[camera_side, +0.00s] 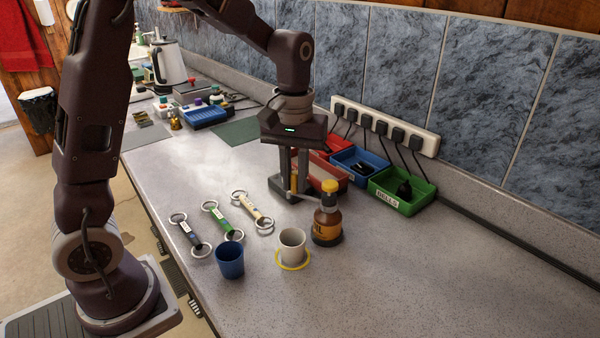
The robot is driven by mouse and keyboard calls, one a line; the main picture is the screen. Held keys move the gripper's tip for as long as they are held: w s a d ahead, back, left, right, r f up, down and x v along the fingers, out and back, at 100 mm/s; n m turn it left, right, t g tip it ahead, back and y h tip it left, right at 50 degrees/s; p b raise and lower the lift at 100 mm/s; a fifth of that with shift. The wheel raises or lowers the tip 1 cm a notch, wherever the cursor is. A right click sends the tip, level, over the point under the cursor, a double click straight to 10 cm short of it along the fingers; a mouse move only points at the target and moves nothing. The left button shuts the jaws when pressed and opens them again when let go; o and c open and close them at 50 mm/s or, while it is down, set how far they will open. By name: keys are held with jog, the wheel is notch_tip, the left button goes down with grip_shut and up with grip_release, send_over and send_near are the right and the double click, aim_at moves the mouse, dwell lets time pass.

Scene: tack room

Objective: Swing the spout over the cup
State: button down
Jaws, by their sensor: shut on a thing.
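A pale cup (292,247) stands upright on the counter inside a yellow ring (279,264). A dark blue cup (230,262) stands to its left. A brown bottle (327,225) with a yellow cap stands right of the pale cup. My gripper (293,188) points down behind the cups and bottle, shut on a narrow tan upright piece (294,181) between its fingers. A dark grey block shows at the fingertips. I cannot tell which part is the spout; none is seen over either cup.
Several ring-ended straps (217,222) lie left of my gripper. Red, blue (358,164) and green (403,190) bins stand behind it, below a power strip (385,127) with hanging cords. The counter's front right is clear.

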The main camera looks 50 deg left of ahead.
aim_at(291, 189)
jog(key=n, duration=0.1)
jog(key=s+d+n, duration=0.1)
jog(key=shift+s+r+n, duration=0.1)
jog(key=shift+s+n, duration=0.15)
jog(key=shift+n, duration=0.15)
jog(key=d+n, duration=0.1)
jog(key=s+n, duration=0.1)
jog(key=n, duration=0.1)
jog(key=shift+s+d+n, duration=0.25)
jog(key=shift+d+n, duration=0.05)
jog(key=shift+d, duration=0.1)
jog(key=shift+s+d+n, duration=0.2)
jog(key=shift+d+n, duration=0.45)
jog(key=shift+n, duration=0.5)
jog(key=shift+s+d+n, duration=0.2)
jog(key=shift+d+n, duration=0.45)
jog(key=shift+n, duration=0.45)
jog(key=shift+s+d+n, duration=0.2)
jog(key=shift+d+n, duration=0.45)
jog(key=shift+n, duration=0.5)
jog(key=shift+d, duration=0.1)
jog(key=c, duration=1.3)
grip_release()
jog(key=shift+c, duration=0.2)
notch_tip(291, 189, up, 7)
